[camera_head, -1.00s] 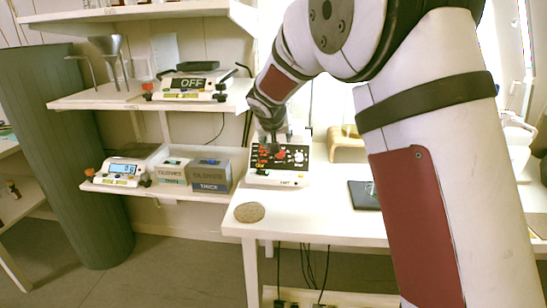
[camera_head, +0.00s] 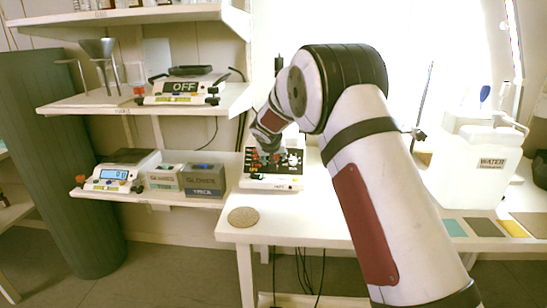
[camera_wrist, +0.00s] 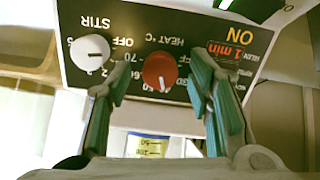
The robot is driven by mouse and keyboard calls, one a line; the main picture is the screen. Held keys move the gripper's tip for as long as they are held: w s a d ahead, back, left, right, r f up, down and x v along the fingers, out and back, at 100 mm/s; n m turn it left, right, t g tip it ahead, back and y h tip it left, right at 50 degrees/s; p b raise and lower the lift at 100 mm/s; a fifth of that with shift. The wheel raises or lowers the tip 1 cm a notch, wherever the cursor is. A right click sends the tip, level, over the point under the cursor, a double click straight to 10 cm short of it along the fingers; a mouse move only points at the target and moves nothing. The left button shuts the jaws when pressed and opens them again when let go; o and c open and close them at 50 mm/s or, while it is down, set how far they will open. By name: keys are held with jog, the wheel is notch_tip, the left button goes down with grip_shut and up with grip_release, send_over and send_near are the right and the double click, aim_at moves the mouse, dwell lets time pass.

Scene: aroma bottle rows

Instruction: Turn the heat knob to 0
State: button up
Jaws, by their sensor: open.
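The red heat knob (camera_wrist: 160,72) sits on a black panel (camera_wrist: 180,20) whose print appears upside down in the wrist view. A white mark shows on the knob's lower part; its exact setting is hard to read. My gripper (camera_wrist: 162,62) is open, with one green finger on each side of the knob. Gaps show between the fingers and the knob in this view. A white stir knob (camera_wrist: 90,48) is just left of the left finger. In the head view my gripper (camera_head: 264,152) is at the front of the device (camera_head: 272,183), partly covering its panel.
The device stands on a white table (camera_head: 310,215), with a round cork mat (camera_head: 243,216) at its front left. Shelves at left hold a scale (camera_head: 118,176), boxes (camera_head: 203,182) and another device reading OFF (camera_head: 180,90). A water container (camera_head: 480,170) stands at right.

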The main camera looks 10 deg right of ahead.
grip_shut()
jog(key=shift+n, duration=0.4)
jog(key=n+b, duration=0.1)
jog(key=n, duration=0.2)
jog(key=shift+a+n, duration=0.15)
jog(key=shift+n, duration=0.15)
jog(key=n, duration=0.3)
jog(key=shift+h, duration=0.3)
jog(key=n, duration=0.4)
jog(key=shift+a+n, duration=0.1)
jog(key=shift+n, duration=0.3)
jog(key=shift+f+n+t, duration=0.1)
jog(key=shift+n+t, duration=0.2)
jog(key=shift+n, duration=1.6)
